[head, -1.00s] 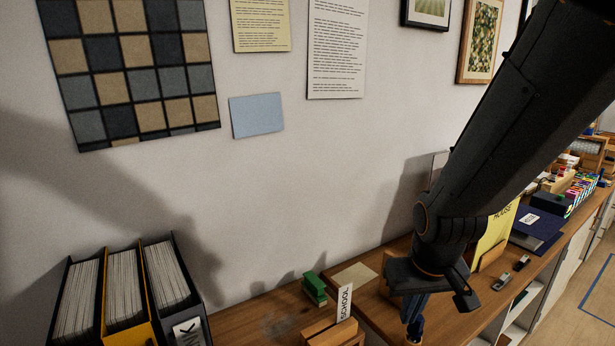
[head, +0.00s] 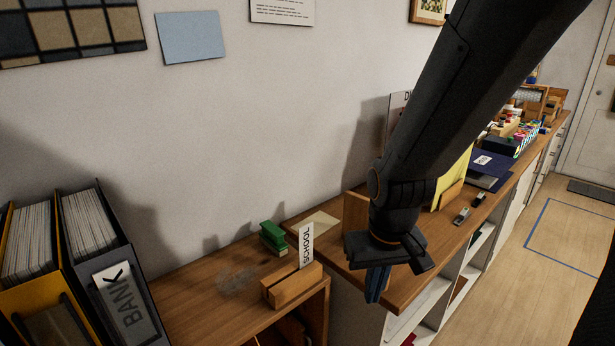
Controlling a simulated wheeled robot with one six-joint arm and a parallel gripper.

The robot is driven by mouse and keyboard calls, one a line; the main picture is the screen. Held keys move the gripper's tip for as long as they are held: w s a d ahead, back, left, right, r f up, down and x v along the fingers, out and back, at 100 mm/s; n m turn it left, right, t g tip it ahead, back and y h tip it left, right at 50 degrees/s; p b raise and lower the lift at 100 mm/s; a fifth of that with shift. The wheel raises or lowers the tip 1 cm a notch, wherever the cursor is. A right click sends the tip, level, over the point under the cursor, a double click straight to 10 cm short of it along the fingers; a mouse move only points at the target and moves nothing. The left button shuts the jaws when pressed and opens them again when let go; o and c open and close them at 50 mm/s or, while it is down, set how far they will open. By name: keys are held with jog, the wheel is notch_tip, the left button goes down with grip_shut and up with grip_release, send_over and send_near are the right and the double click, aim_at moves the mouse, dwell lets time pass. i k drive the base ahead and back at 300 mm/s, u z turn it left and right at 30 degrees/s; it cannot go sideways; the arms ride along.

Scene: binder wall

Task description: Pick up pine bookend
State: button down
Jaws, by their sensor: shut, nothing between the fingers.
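An upright light-wood panel (head: 355,216), which looks like the pine bookend, stands on the wooden counter just behind and left of my gripper. My arm hides its right side. A smaller wooden piece (head: 450,194) stands against a yellow folder (head: 455,178) further right; I cannot tell whether it belongs to a bookend. My gripper (head: 375,296) points down over the counter's front part. Its narrow blue fingers are shut with nothing held, apart from the panel.
A wooden block (head: 291,285) with an upright SCHOOL card (head: 306,245) and a green object (head: 273,237) stand left of my gripper. Binders (head: 98,240) fill the far left. Two small grey items (head: 470,208) lie to the right. Floor is clear right of the counter.

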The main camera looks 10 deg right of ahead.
aim_at(356, 206)
jog(key=u, duration=1.35)
jog(key=k, duration=0.7)
jog(key=z, duration=1)
jog(key=i, duration=1)
